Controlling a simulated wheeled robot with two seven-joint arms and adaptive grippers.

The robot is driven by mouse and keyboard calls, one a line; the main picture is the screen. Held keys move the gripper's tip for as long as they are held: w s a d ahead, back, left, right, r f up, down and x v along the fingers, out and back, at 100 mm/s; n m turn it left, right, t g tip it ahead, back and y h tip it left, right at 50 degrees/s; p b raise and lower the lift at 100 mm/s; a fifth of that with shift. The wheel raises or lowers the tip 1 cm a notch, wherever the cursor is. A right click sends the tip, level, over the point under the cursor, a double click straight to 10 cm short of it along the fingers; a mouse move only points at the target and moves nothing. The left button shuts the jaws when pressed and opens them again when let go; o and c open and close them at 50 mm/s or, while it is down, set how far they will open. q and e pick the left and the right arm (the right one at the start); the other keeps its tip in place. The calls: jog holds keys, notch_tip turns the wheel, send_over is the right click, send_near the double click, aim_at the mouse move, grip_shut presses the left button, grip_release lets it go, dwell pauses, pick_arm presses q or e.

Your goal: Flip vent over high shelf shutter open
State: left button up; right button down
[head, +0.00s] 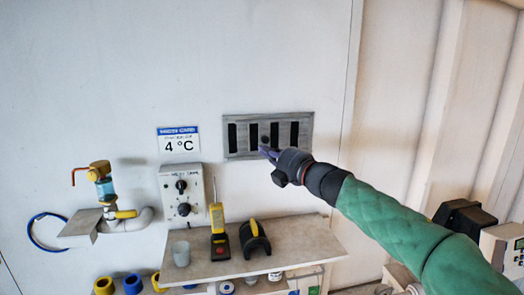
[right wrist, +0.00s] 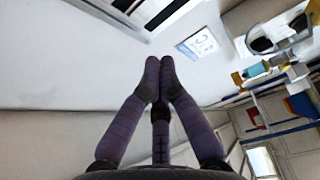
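The vent (head: 275,130) is a grey rectangular frame on the white wall above the shelf, with several dark upright slots. A small dark knob-like spot (head: 264,140) shows near its middle. My right gripper (head: 266,151) is in front of the vent's lower edge, and I cannot tell if it touches. In the right wrist view its purple fingers (right wrist: 160,66) are together at the tips with nothing visible between them. The vent also shows at the top of that view (right wrist: 150,8), cut off and beyond the fingertips. My left gripper is not in view.
The shelf (head: 305,238) below holds a cup (head: 181,253), a yellow handheld meter (head: 218,230) and a black-yellow object (head: 254,240). A control box (head: 182,196), a 4 °C sign (head: 178,140) and a pipe with a valve (head: 125,214) are to the left.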

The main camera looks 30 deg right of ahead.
aim_at(259, 143)
jog(key=w, duration=0.3)
jog(key=w+d+p, duration=0.1)
jog(key=w, duration=0.1)
jog(key=w+d+p, duration=0.1)
jog(key=w, duration=0.2)
jog(key=shift+w+f, duration=0.25)
jog(key=shift+w, duration=0.1)
jog(key=shift+a, duration=0.1)
